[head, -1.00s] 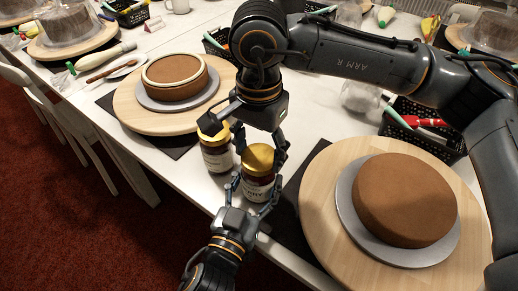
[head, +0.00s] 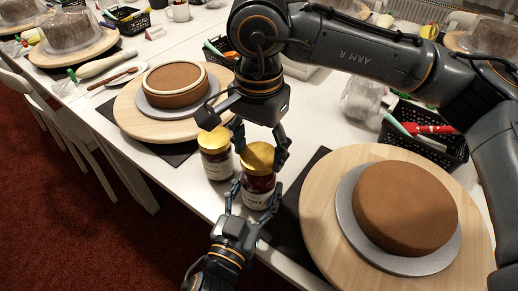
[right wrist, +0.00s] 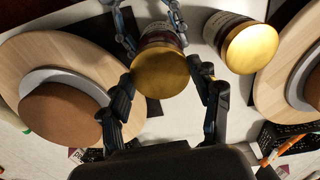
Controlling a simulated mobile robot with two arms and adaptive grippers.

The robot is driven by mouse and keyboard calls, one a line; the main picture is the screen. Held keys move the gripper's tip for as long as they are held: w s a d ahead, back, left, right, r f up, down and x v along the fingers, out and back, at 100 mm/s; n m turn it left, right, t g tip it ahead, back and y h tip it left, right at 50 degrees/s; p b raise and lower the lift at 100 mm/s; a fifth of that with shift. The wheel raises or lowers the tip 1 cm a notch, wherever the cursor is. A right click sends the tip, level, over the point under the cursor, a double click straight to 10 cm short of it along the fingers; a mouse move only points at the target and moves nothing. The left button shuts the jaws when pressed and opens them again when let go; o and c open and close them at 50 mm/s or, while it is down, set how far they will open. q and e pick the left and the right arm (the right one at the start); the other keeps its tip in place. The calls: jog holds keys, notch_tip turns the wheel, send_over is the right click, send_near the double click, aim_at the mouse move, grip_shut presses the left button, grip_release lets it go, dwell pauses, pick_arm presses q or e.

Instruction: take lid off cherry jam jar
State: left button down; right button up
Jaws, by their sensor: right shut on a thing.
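The cherry jam jar (head: 257,195) is dark red glass with a white label, at the table's near edge. Its gold lid (head: 258,156) is on top; I see no clear gap between lid and jar. My right gripper (head: 262,146) comes from above and is shut on the lid, one finger on each side. My left gripper (head: 253,191) comes from the near side with its fingers around the jar's body. The right wrist view shows the lid (right wrist: 159,73) between my right fingers and my left gripper (right wrist: 148,25) beyond.
A second gold-lidded jar (head: 215,163) stands close on the left. Wooden turntables with cakes flank the jars, one on the left (head: 128,112) and one on the right (head: 318,207). A black basket (head: 452,152) stands at the right.

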aim_at(259, 156)
notch_tip(259, 156, up, 3)
jog(key=shift+r, duration=0.2)
pick_arm(q)
jog(key=shift+c, duration=1.1)
grip_release()
jog(key=shift+s, duration=0.1)
jog(key=v, duration=1.2)
